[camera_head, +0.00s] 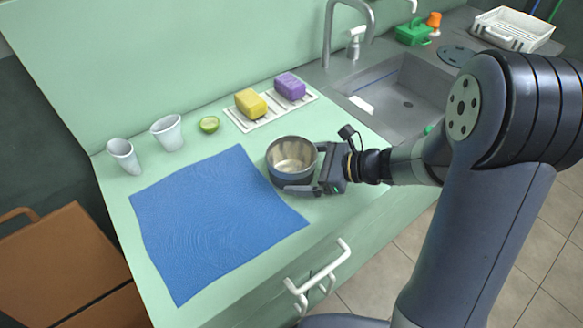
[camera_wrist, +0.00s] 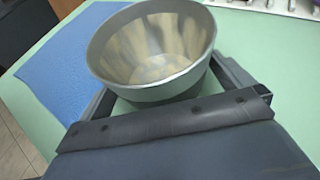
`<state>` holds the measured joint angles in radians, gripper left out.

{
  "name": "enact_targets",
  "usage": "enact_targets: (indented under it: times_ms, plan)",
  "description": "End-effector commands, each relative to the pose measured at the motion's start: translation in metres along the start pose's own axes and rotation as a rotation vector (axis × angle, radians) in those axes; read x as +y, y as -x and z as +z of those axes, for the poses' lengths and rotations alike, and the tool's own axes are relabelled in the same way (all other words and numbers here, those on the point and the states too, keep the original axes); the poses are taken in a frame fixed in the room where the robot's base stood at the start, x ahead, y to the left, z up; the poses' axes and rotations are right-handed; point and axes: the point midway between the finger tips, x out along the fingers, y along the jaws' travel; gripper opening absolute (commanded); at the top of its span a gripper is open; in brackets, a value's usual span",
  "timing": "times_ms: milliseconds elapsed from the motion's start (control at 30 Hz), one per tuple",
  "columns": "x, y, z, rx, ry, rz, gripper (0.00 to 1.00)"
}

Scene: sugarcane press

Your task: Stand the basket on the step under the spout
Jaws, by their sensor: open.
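A round grey metal bowl (camera_head: 291,160), open at the top and pale inside, stands upright on the green counter beside the blue cloth. It may be the basket, but I cannot tell. My gripper (camera_head: 308,172) is open at counter height, with its fingers at either side of the bowl. The wrist view shows the bowl (camera_wrist: 150,45) between the spread fingers, with a gap at least on the right. A curved metal tap spout (camera_head: 350,8) rises behind the sink. No step shows clearly under it.
A blue cloth (camera_head: 215,215) covers the counter's front left. The sink (camera_head: 400,100), a green caddy (camera_head: 412,33) and a white rack (camera_head: 515,30) lie right.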

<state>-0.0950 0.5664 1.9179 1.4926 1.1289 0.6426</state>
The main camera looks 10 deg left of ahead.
Motion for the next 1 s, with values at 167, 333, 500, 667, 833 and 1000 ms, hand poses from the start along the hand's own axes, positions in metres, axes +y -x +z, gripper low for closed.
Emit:
enact_targets:
  times_ms: [167, 333, 500, 667, 833, 1000]
  plan:
    - [0.0, -0.003, 0.0, 0.0, 0.0, 0.0, 1.0]
    - [0.0, -0.002, 0.0, 0.0, 0.0, 0.0, 0.93]
    - [0.0, -0.002, 0.0, 0.0, 0.0, 0.0, 0.79]
    - [0.0, -0.002, 0.0, 0.0, 0.001, 0.0, 0.67]
    - [0.0, -0.001, 0.002, -0.001, 0.001, 0.0, 0.67]
    - [-0.002, 0.006, 0.021, -0.001, 0.006, -0.001, 0.67]
